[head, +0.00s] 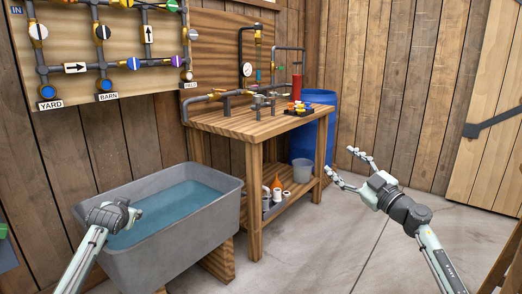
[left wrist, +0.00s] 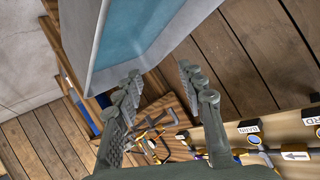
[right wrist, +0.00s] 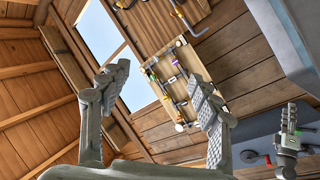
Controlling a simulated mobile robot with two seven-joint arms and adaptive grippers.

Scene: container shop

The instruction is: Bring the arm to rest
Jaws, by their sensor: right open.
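My right gripper (head: 347,167) is held out over the concrete floor to the right of the workbench. Its two fingers are spread wide, and the right wrist view (right wrist: 158,78) shows nothing between them. My left gripper (head: 115,217) hangs over the left part of the grey water tub (head: 170,258). The left wrist view (left wrist: 160,78) shows its fingers apart with nothing held between them. Neither gripper visibly touches anything.
A wooden workbench (head: 232,122) with pipes, a gauge and small colored parts stands behind the tub. A pipe board (head: 70,88) hangs upper left. The floor (head: 330,235) around my right arm is clear.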

